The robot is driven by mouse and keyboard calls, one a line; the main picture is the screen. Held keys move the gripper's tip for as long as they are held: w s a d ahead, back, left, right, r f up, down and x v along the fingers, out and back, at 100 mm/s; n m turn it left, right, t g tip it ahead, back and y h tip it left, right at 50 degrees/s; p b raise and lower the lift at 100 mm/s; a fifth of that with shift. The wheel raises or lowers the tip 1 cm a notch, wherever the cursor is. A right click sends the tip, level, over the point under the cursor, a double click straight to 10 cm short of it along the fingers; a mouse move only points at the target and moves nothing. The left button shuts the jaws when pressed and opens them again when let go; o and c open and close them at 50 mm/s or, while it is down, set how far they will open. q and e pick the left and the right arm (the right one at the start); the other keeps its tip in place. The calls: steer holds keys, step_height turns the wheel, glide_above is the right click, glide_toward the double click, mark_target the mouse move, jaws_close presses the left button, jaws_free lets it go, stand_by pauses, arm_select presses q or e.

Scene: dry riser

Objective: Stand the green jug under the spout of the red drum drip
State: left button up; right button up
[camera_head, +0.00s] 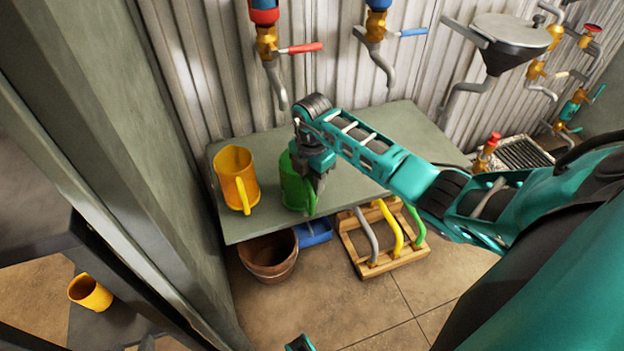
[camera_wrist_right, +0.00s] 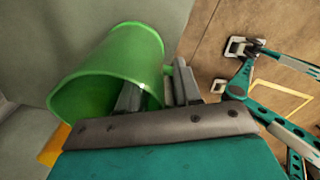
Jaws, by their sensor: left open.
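The green jug (camera_head: 292,188) stands on the grey-green bench (camera_head: 232,226), in front of and below the hanging spout (camera_head: 277,85) of the red drum (camera_head: 264,12). My right gripper (camera_head: 318,172) is at the jug's right side, fingers pointing down. In the right wrist view, one finger overlaps the mouth of the green jug (camera_wrist_right: 125,55) and the other is just outside, by its handle; whether they press on it is unclear. My left gripper shows only as a teal part (camera_head: 300,343) at the bottom edge; its spread fingers show in the right wrist view (camera_wrist_right: 232,66).
A yellow jug (camera_head: 235,175) stands just left of the green one. A blue drum (camera_head: 378,5) with a spout hangs to the right. Below the bench are a brown bucket (camera_head: 268,262) and a wooden rack (camera_head: 385,262). A grey wall closes the left side.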

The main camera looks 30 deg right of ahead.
step_height(320, 180, up, 12)
steer(key=p, duration=0.3)
steer(key=shift+f, duration=0.2)
steer(key=s+a+n+t+y, duration=0.15)
steer(key=a+y, duration=0.35)
steer(key=a, duration=0.5)
steer(key=s+a+n+t+y, duration=0.1)
steer(key=s+a+n+y, duration=0.15)
steer(key=a+y, duration=0.45)
steer(key=s+a+r+m+t+y, duration=0.1)
steer(key=a+r+m+t+y, duration=0.3)
steer(key=a+r+t, duration=0.3)
steer(key=s+d+f+m+t+h, duration=0.2)
steer(key=d+f+m+t+h, duration=0.2)
steer(key=d+m+t+h, duration=0.6)
steer(key=s+a+f+m+g+h, duration=0.1)
steer(key=s+f+m+g+h, duration=0.2)
steer(key=s+f+m+g, duration=0.5)
steer(key=shift+s+a+f+g, duration=0.15)
steer(key=shift+s+f+g, duration=0.2)
steer(key=shift+s+f, duration=0.35)
